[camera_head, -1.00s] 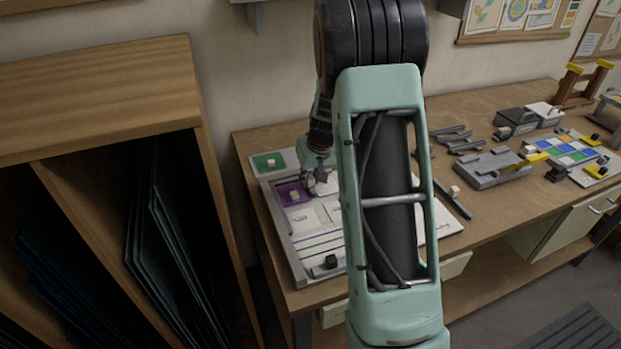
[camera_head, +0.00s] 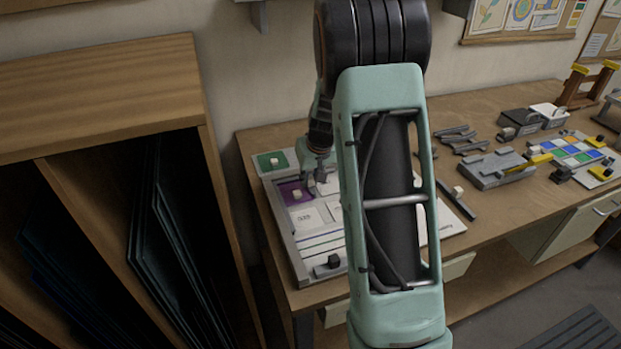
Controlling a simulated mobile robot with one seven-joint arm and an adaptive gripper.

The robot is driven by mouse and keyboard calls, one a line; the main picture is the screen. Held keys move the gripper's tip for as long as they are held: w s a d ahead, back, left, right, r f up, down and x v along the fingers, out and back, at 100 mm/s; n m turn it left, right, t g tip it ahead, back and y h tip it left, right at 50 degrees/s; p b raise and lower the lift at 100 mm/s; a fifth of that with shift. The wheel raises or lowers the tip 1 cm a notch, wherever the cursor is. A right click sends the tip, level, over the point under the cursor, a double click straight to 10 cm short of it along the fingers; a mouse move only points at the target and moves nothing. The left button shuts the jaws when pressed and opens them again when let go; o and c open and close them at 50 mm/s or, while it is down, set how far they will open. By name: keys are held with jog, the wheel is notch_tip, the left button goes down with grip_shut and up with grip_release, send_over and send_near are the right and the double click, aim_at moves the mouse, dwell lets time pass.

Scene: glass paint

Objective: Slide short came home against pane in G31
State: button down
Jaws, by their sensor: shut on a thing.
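My gripper (camera_head: 317,181) is low over the light assembly board (camera_head: 292,248), just right of the purple pane (camera_head: 288,190). It is shut on a small piece, most likely the short came, too small and too covered to make out. The purple pane lies flat near the board's upper left and carries a pale knob (camera_head: 297,194). A green pane (camera_head: 270,162) with a pale knob lies above it at the corner. My own arm hides the board's right middle, so contact between came and pane cannot be told.
A dark block (camera_head: 333,262) sits at the board's front edge. Several grey strips (camera_head: 458,138) and a grey fixture (camera_head: 493,168) lie to the right of my arm. A wooden rack (camera_head: 105,95) stands close on the left.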

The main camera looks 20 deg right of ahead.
jog(key=shift+a+f, duration=0.1)
jog(key=shift+a, duration=0.2)
jog(key=c, duration=1.8)
grip_release()
jog(key=shift+o, duration=0.2)
jog(key=shift+d, duration=0.1)
jog(key=shift+r, duration=0.45)
jog(key=shift+r+p, duration=1.75)
jog(key=shift+r, duration=1.4)
